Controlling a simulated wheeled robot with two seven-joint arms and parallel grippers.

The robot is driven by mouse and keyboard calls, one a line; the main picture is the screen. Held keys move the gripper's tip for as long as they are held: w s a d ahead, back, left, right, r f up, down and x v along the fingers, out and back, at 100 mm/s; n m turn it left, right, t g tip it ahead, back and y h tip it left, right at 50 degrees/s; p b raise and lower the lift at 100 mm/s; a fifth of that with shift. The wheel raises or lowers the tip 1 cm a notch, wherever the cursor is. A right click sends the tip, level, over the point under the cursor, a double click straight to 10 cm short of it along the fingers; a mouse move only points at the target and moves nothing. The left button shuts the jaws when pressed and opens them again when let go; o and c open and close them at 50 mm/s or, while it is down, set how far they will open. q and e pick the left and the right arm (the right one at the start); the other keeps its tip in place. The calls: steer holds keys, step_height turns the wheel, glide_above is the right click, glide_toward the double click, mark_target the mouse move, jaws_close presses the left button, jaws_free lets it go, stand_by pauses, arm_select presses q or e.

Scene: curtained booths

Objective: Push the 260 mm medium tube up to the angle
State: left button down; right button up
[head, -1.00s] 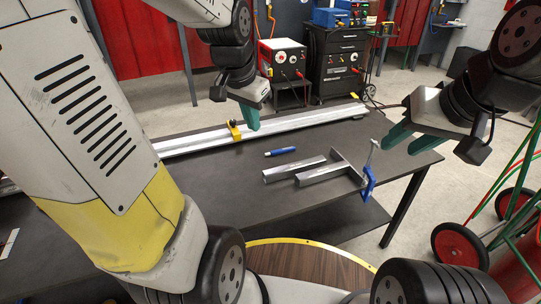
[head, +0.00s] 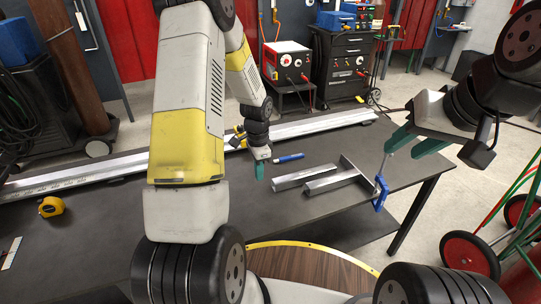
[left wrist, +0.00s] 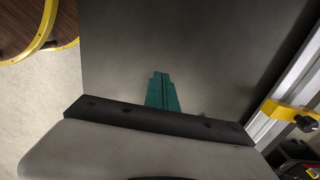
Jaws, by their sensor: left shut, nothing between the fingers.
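Two grey metal tubes lie side by side on the dark table (head: 215,225), a rear one (head: 303,177) and a front one (head: 332,184). I cannot tell their lengths or which is the 260 mm medium one. A metal angle (head: 354,169) lies across their right ends, with a blue clamp (head: 380,193) at its near end. The rear tube's right end looks apart from the angle. My left gripper (head: 259,174) is shut and empty, fingers down, just left of the rear tube's left end. Its shut fingers show in the left wrist view (left wrist: 161,92). My right gripper (head: 410,145) is open and empty above the table's right side.
A blue marker-like stick (head: 290,158) lies behind the tubes. A long pale rail (head: 320,123) with a yellow stop (left wrist: 287,112) runs along the table's back. A yellow tape measure (head: 52,206) lies at the left. The table left of my left gripper is largely clear.

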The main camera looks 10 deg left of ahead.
mark_target(288, 179)
arm_select(q)
step_height(288, 179, down, 6)
steer(key=shift+s, duration=0.1)
steer(key=w+d, duration=0.2)
steer(key=shift+d+f, duration=0.15)
steer(key=shift+d, duration=0.2)
steer(key=shift+w+d, duration=0.2)
steer(key=shift+d, duration=0.1)
steer(key=w+d, duration=0.1)
steer(key=d, duration=0.1)
steer(key=w+d, duration=0.1)
steer(key=d, duration=0.1)
steer(key=w+d, duration=0.2)
